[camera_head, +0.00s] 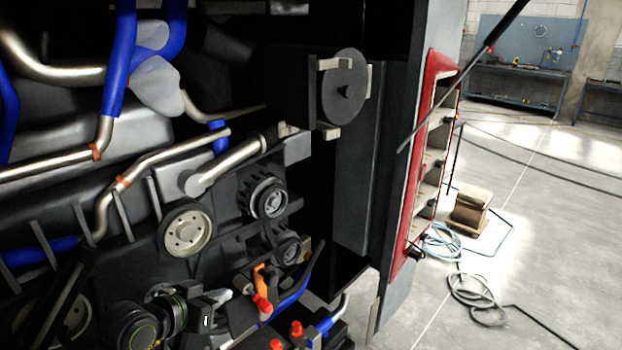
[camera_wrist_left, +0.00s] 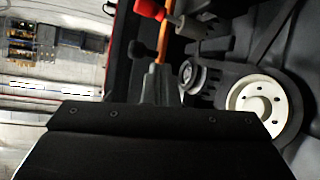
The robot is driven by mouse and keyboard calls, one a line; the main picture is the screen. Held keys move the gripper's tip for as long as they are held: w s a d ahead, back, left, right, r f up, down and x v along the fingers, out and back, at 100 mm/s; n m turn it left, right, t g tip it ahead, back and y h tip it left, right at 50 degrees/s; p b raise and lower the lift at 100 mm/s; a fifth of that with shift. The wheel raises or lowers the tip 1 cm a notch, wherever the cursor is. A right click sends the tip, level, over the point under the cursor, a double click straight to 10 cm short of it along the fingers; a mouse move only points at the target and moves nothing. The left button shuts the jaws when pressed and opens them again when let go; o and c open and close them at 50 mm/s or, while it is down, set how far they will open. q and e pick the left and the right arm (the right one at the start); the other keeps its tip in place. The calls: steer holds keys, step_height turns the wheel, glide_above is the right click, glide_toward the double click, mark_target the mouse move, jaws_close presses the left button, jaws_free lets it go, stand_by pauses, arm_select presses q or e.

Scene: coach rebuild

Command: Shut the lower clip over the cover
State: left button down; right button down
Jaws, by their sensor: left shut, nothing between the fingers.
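The cover is a round grey disc (camera_head: 344,90) with a dark centre knob, on the end of a black housing (camera_head: 290,85) in the head view. A pale upper clip (camera_head: 334,63) reaches over its top left edge, and another pale clip (camera_head: 369,80) sits at its right edge. The pale lower clip (camera_head: 327,131) sticks out below the disc and appears clear of its face. My left gripper (camera_head: 243,311) is low in the head view, well below and left of the cover. Its narrow dark fingers (camera_wrist_left: 155,84) are shut and empty in the left wrist view. My right gripper is out of view.
An orange handle (camera_head: 260,279) and red caps (camera_head: 296,329) are close to my left gripper. Pulleys (camera_head: 187,230) and metal pipes (camera_head: 225,165) fill the bay between it and the cover. A red-edged open panel (camera_head: 412,190) stands right of the cover.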

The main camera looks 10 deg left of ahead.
arm_select(q)
steer(key=w+d+r+m+h, duration=0.1)
steer(key=d+r+m+h, duration=0.2)
steer(key=r, duration=1.1)
steer(key=d+r+m+t+h, duration=0.1)
steer(key=d+r+m+h, duration=0.2)
steer(key=r, duration=1.2)
steer(key=shift+w+d+r+h+p, duration=0.25)
steer(key=shift+w+d+h+p, duration=0.15)
steer(key=shift+h, duration=0.6)
